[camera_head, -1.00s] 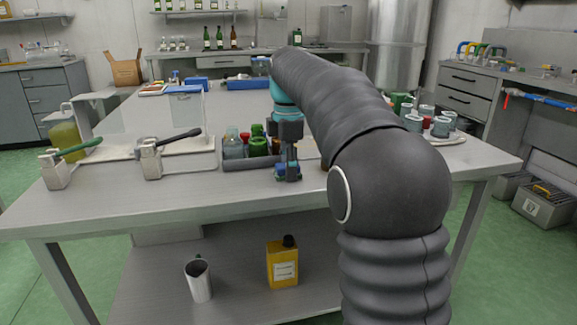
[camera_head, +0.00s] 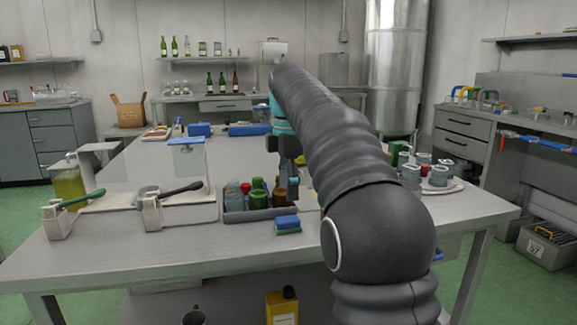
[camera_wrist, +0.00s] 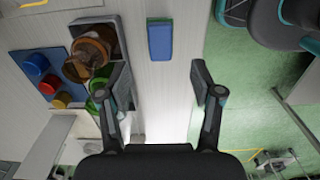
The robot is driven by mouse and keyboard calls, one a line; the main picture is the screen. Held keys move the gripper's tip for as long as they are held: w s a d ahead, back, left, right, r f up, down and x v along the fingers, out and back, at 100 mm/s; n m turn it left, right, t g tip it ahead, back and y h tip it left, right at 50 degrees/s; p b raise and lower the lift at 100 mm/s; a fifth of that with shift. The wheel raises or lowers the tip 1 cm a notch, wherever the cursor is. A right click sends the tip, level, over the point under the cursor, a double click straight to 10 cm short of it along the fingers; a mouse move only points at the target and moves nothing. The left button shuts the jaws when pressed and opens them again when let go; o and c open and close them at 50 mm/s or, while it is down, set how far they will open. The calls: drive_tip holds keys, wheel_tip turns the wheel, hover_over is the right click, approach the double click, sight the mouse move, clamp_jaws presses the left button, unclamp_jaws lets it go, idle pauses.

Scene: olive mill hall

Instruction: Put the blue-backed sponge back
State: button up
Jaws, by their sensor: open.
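The blue-backed sponge (camera_head: 288,224) lies flat on the bench top, blue side up with a green layer beneath, just in front of the grey tray of bottles. In the wrist view the sponge (camera_wrist: 160,40) shows as a blue rectangle, ahead of the fingertips and in line with the gap between them. My gripper (camera_head: 291,190) is behind and above the sponge, close to the tray's right end. In the wrist view my gripper (camera_wrist: 158,82) is open, with nothing between its fingers.
The grey tray (camera_head: 262,215) holds jars and brown and green bottles close beside my gripper. White stands with dark-handled tools (camera_head: 180,189) are to the left. A round plate with cups (camera_head: 440,186) is on the right. The bench front is largely clear.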

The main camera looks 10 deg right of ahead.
drive_tip(key=shift+r, duration=1.7)
drive_tip(key=shift+s, duration=0.1)
drive_tip(key=s+f+m+t, duration=0.4)
drive_tip(key=s+m, duration=0.5)
drive_tip(key=s, duration=0.7)
drive_tip(key=s+f+m+t, duration=0.1)
drive_tip(key=s+f+m, duration=0.8)
drive_tip(key=s+f, duration=0.5)
wheel_tip(320, 180, down, 3)
drive_tip(key=shift+s+r+t, duration=0.1)
drive_tip(key=shift+s+t, duration=0.05)
drive_tip(key=shift+t, duration=0.15)
